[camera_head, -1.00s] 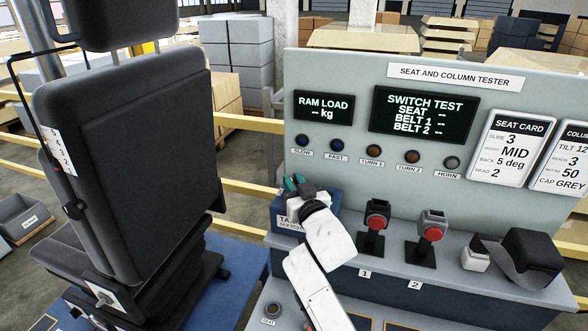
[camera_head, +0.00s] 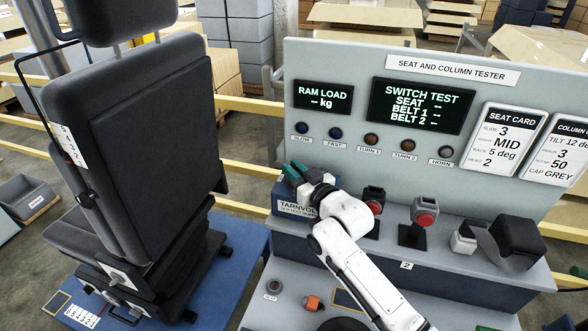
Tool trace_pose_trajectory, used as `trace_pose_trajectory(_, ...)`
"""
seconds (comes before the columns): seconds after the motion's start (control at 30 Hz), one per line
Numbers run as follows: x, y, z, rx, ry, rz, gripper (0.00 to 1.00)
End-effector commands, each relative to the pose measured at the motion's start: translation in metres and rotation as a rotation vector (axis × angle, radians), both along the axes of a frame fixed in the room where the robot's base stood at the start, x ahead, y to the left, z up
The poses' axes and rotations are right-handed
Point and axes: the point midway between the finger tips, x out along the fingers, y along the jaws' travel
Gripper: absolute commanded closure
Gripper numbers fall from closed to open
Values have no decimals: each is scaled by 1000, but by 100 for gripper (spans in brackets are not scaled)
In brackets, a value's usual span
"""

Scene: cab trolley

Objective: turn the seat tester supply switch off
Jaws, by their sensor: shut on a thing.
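A dark blue box (camera_head: 287,201) with a white label reading "TARNVOL" stands on the grey bench, left of the red buttons. Its label is partly covered by my gripper. My gripper (camera_head: 295,172) has green fingertips and is at the top of this box. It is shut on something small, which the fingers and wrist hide. The supply switch itself cannot be made out, nor its position. The tester panel (camera_head: 480,90) behind has lit displays, RAM LOAD (camera_head: 323,97) and SWITCH TEST (camera_head: 423,105), both showing dashes.
Two red-button buckle stands (camera_head: 374,205) (camera_head: 424,212) and a black belt part (camera_head: 512,240) are to the right. A black seat (camera_head: 150,130) stands close on the left. An orange part (camera_head: 313,303) lies on the lower bench. Yellow rails (camera_head: 245,105) run behind.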

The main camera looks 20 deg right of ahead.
Motion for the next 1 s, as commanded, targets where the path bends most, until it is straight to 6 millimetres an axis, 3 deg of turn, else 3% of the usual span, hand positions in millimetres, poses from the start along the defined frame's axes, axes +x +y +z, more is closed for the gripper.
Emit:
trace_pose_trajectory(0.43,0,0,0,1,1,5,100)
trace_pose_trajectory(0.47,0,0,0,1,1,5,80)
trace_pose_trajectory(0.67,0,0,0,0,1,5,61)
trace_pose_trajectory(1.0,-3,-2,-1,1,0,3,61)
